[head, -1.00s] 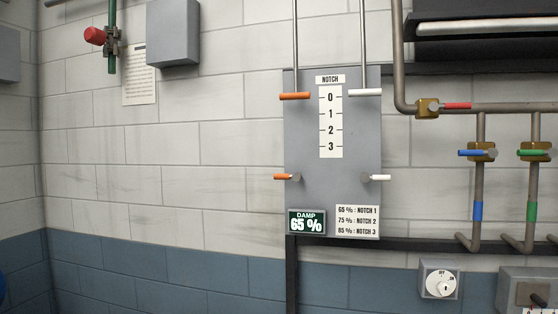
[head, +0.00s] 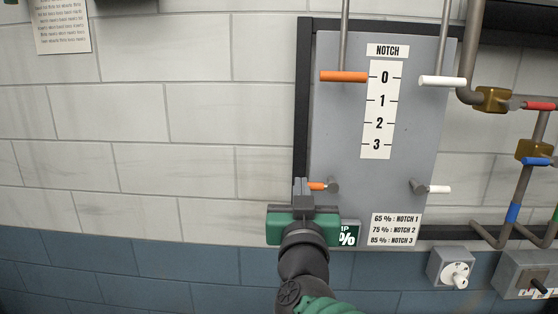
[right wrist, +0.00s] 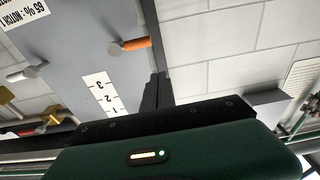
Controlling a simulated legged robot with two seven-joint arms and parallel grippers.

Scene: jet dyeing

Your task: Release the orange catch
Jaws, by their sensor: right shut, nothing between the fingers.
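The orange catch (head: 317,186) is a short peg lying sideways from a grey pivot on the grey notch panel (head: 341,130), low on its left side. It also shows in the right wrist view (right wrist: 136,44). My right gripper (head: 300,187) is shut and empty, its fingertips at the catch's free left end. In the right wrist view its fingers (right wrist: 158,82) point towards the catch with a small gap in the picture; I cannot tell if they touch it. The orange lever handle (head: 344,77) is level with notch 0. My left gripper is not in view.
A white catch (head: 438,189) and a white lever handle (head: 442,82) are on the panel's right side. The damp display (head: 347,235) is partly hidden behind my right gripper. Pipes with coloured valves (head: 535,152) stand at the right.

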